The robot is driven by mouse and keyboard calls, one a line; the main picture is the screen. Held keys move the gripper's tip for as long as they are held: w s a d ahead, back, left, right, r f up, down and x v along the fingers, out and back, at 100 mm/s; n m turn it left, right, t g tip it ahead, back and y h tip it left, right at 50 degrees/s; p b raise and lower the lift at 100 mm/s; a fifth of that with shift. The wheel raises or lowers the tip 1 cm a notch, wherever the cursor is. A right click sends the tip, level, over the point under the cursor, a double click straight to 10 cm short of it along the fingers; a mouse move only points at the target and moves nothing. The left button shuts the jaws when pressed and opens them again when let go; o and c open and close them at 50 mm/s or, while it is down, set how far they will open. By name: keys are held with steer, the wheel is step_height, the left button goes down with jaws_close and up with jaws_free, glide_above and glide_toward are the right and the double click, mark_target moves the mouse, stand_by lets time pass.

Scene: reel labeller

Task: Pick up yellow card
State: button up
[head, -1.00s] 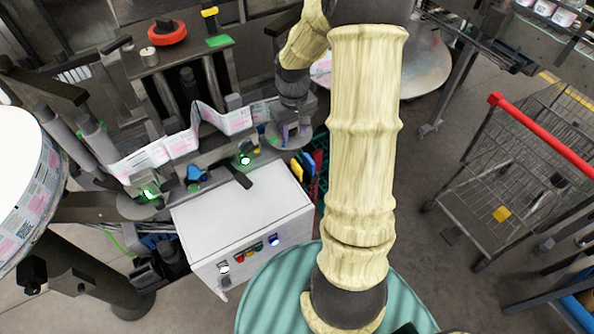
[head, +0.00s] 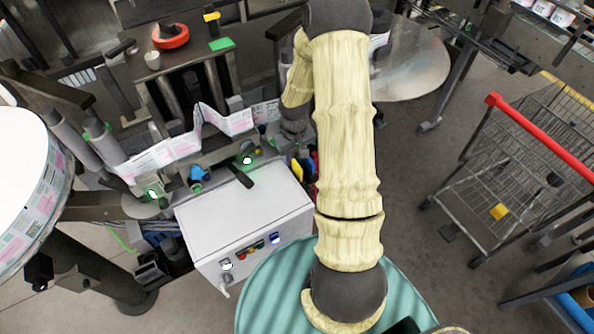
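A small yellow card-like piece (head: 297,170) stands upright in a narrow space between the white box and my arm, right of the white box. Thin blue and red pieces stand close beside it, and my arm partly covers this group. Another small yellow piece (head: 499,211) lies in the wire cart at the right; I cannot tell if it is a card. My gripper does not show; my arm bends away at the top and its far end is lost behind the arm and the machine.
The white control box (head: 245,225) with buttons stands in front of the labelling machine, whose printed web (head: 170,150) runs across it. A big white reel (head: 30,180) is at the left. A red-handled wire cart (head: 510,170) stands at the right. Floor between arm and cart is clear.

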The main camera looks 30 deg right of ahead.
mark_target(297, 164)
steer(key=shift+f, duration=0.1)
steer(key=shift+d+f+p, duration=0.2)
steer(key=shift+f+p, duration=0.45)
steer(key=shift+p, duration=0.1)
steer(key=shift+d+f+p, duration=0.2)
steer(key=shift+f+p, duration=0.5)
steer(key=shift+f, duration=1.15)
steer(key=shift+s, duration=0.1)
steer(key=shift+c, duration=0.3)
jaws_close()
